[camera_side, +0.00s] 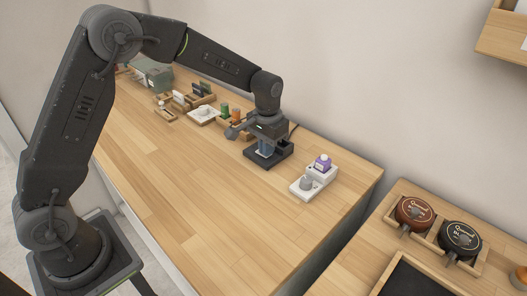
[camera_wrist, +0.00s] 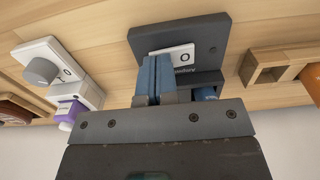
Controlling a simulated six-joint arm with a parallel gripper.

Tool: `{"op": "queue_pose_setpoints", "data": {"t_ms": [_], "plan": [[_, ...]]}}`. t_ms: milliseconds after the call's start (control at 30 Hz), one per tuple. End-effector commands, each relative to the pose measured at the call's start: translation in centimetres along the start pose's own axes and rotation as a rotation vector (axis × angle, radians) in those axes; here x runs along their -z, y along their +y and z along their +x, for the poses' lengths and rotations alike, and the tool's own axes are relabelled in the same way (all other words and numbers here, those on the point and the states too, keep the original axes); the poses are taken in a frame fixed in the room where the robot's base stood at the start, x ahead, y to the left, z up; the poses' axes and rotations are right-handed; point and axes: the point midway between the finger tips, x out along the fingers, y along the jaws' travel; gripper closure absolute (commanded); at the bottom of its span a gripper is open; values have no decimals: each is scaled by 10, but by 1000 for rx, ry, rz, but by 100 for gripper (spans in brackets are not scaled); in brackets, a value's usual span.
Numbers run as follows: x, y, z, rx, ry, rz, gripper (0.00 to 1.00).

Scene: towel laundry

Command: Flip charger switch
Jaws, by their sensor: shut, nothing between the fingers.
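The dark charger (camera_side: 283,162) sits on the wooden bench in the side view, right below my gripper (camera_side: 265,150). In the wrist view the charger (camera_wrist: 207,30) is a dark flat base with a taller block behind. A white rocker switch (camera_wrist: 182,53) marked with an "O" lies in its top. My gripper (camera_wrist: 157,62) has its blue fingers shut together with nothing between them. Their tips are at the left part of the white switch and hide some of it. I cannot tell whether they touch it.
A white device with a grey knob (camera_side: 306,183) and a purple-topped piece (camera_side: 322,162) stands just right of the charger. Wooden holders with green and orange pieces (camera_side: 225,111) stand to the left. The bench front is clear. A second table with round tins (camera_side: 415,212) is at the right.

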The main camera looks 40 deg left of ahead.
Motion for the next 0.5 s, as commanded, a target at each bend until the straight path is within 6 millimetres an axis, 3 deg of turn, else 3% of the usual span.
{"op": "queue_pose_setpoints", "data": {"t_ms": [300, 500], "plan": [[0, 0, 2, 0, 0, 0, 100], [0, 0, -11, 0, 2, 0, 100]]}}
